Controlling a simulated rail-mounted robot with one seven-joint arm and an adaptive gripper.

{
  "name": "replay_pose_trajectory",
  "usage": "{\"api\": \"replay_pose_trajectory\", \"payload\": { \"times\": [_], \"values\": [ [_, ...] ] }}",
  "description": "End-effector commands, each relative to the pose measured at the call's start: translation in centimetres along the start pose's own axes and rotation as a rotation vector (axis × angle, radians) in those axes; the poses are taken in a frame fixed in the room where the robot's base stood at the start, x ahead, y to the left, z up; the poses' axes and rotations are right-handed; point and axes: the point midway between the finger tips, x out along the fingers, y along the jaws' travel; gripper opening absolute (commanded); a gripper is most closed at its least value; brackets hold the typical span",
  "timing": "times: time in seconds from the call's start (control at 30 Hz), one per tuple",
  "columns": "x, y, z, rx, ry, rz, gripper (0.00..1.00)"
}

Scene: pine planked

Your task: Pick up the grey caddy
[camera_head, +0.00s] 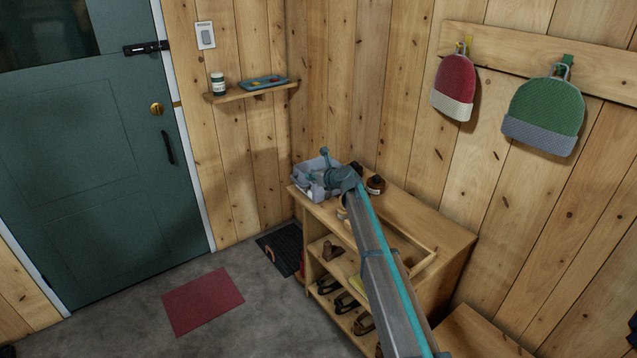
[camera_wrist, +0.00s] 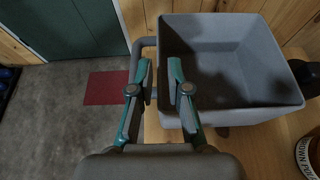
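The grey caddy (camera_head: 308,184) is an open, empty-looking bin on the left end of the wooden shoe bench top (camera_head: 440,228). In the wrist view the caddy (camera_wrist: 228,35) fills the upper right, with a loop handle on its left side. My gripper (camera_wrist: 160,62) is at that side, its two fingers apart. The left finger is by the handle and the right finger overlaps the caddy's left wall. I cannot tell whether either finger touches it. In the head view my gripper (camera_head: 325,164) is over the caddy and partly hides it.
Brown jars (camera_head: 376,185) stand on the bench right of the caddy, with a shallow wooden tray nearer. Shoes fill the shelves below. A wall shelf (camera_head: 252,92) holds a jar and a blue tray. Hats hang at right. A red mat (camera_head: 203,300) lies on the floor.

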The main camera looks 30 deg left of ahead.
Motion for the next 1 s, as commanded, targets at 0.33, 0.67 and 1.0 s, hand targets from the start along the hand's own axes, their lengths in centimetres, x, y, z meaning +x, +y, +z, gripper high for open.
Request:
{"api": "replay_pose_trajectory", "payload": {
  "times": [0.33, 0.67, 1.0],
  "values": [
    [2.9, 0.1, -0.1, -0.002, 0.002, 0.002, 0.17],
    [6.3, 0.2, -0.3, -0.001, 0.001, 0.001, 0.17],
    [6.3, 0.2, -0.4, -0.002, 0.001, 0.001, 0.00]
  ]
}}
